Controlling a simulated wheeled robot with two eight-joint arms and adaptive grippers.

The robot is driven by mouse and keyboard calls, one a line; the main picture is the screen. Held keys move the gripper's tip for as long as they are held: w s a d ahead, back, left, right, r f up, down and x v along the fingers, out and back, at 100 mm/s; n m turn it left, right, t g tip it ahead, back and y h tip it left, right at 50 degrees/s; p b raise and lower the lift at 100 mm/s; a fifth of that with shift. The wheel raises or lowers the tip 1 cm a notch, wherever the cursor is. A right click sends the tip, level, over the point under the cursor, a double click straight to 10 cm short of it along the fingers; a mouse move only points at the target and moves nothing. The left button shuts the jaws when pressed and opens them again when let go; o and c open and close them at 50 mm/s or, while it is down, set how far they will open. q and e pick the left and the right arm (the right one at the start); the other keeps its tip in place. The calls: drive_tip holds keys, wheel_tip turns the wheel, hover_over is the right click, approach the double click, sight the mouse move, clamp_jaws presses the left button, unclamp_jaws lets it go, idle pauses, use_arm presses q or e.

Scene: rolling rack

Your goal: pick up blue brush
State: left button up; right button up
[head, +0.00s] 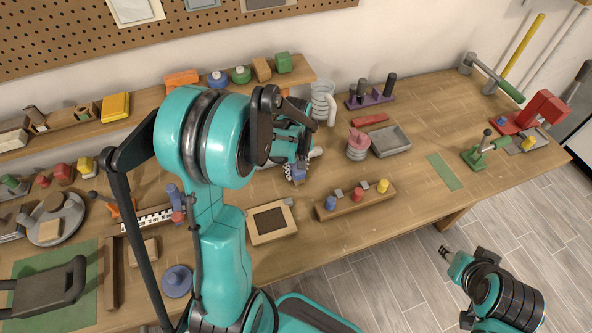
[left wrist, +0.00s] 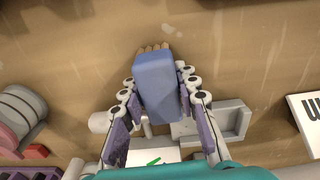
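The blue brush (left wrist: 156,85) is a blue block with tan bristles at its far end in the left wrist view. It lies between the two fingers of my left gripper (left wrist: 154,80), which touch its sides. In the head view my left gripper (head: 294,168) is over the middle of the bench, with a bit of the blue brush (head: 299,173) showing at its fingertips. Whether the brush is clear of the bench is hard to tell. My right gripper (head: 446,252) is low at the right, over the floor, away from the bench; its fingers are too small to judge.
Near the left gripper stand a glass mug (head: 322,103), a pink ribbed object (head: 357,146), a grey tray (head: 390,140) and a wooden block with coloured knobs (head: 345,205). A framed board (head: 285,235) lies nearer the front edge. Bench at centre right is partly clear.

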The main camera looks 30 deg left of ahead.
use_arm(q)
clamp_jaws()
drive_tip(key=shift+r, duration=0.1)
drive_tip(key=shift+r, duration=0.3)
wheel_tip(320, 180, up, 4)
drive_tip(key=shift+s+d+p, duration=0.15)
drive_tip(key=shift+p, duration=0.75)
drive_tip(key=s+d+r+p, duration=0.2)
drive_tip(key=s+d+r, duration=0.4)
drive_tip(key=s+d, duration=0.1)
drive_tip(key=shift+s+d+p, duration=0.3)
drive_tip(key=shift+d, duration=0.35)
drive_tip(key=shift+r, duration=0.1)
